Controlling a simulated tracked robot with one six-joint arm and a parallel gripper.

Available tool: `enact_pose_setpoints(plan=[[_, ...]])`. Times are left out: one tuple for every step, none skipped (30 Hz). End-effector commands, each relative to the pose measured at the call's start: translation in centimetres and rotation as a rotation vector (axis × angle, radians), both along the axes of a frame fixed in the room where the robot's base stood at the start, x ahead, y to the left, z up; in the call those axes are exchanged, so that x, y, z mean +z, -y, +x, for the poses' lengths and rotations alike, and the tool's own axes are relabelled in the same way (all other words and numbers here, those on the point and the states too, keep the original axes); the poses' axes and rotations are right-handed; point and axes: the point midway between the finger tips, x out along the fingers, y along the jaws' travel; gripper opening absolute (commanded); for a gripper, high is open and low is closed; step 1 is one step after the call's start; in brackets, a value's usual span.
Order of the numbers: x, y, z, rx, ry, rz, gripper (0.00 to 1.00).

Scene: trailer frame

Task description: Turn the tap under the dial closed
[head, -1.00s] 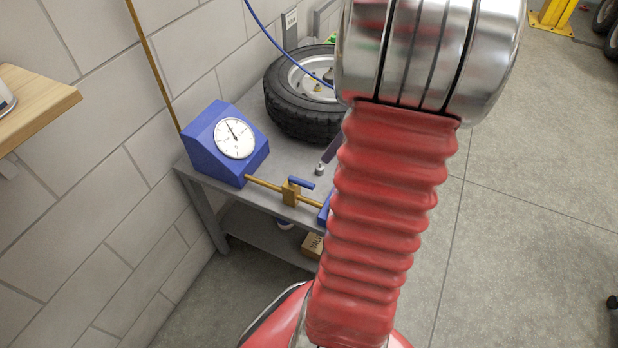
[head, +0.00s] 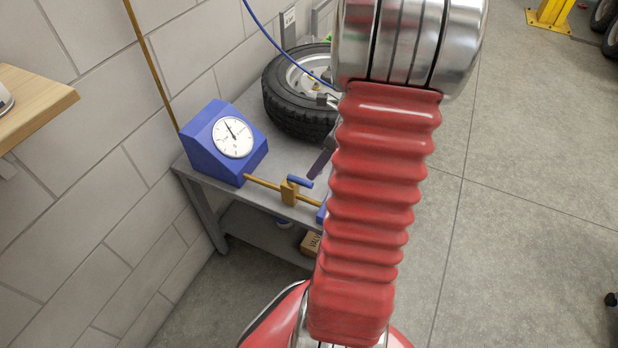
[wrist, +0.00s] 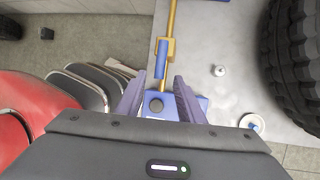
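The tap is a brass block (head: 289,193) with a blue lever (head: 301,182), set in a brass pipe at the bench's front. The pipe runs from the blue box with the white dial (head: 232,138). The lever lies roughly along the pipe. In the wrist view, the lever (wrist: 162,58) shows just beyond the fingertips of my gripper (wrist: 159,82), near the middle of the gap. The two fingers are apart with nothing held; I cannot tell whether either touches the lever. In the head view, my arm hides most of the gripper.
A tyre (head: 284,107) lies on the grey bench (head: 262,118) behind the tap. A second blue block (wrist: 188,106) sits at the pipe's other end, below the fingers. A small white knob (wrist: 219,71) stands on the bench. A wooden shelf (head: 40,103) juts out at left. Open floor lies right.

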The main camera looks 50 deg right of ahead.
Motion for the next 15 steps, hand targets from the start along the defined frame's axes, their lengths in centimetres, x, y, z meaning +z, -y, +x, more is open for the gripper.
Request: enact_pose_setpoints(plan=[[-0.8,-0.3,0.2,0.002,-0.002,0.002,0.35],[-1.2,-0.4,0.4,0.002,-0.003,0.003,0.35],[-1.8,-0.6,0.6,0.001,-0.001,0.002,0.35],[-2.2,-0.7,0.8,0.0,-0.002,0.003,0.35],[-2.6,-0.9,0.9,0.001,-0.002,0.004,0.35],[-3.2,-1.0,1.0,0.002,-0.002,0.002,0.35],[-3.5,-1.1,1.1,0.002,-0.002,0.002,0.35],[-3.9,-1.2,1.3,0.001,-0.001,0.002,0.35],[-4.3,-1.3,1.4,0.0,-0.002,0.002,0.35],[-4.6,-1.4,1.5,0.0,-0.002,0.002,0.35],[-4.8,-1.5,1.6,0.0,-0.002,0.002,0.35],[-5.0,-1.6,1.7,0.001,-0.001,0.001,0.35],[-5.2,-1.6,1.8,0.001,-0.001,0.001,0.35],[-5.3,-1.6,1.8,0.0,-0.001,0.0,0.35],[-5.4,-1.6,1.9,0.0,-0.001,-0.001,0.35]])
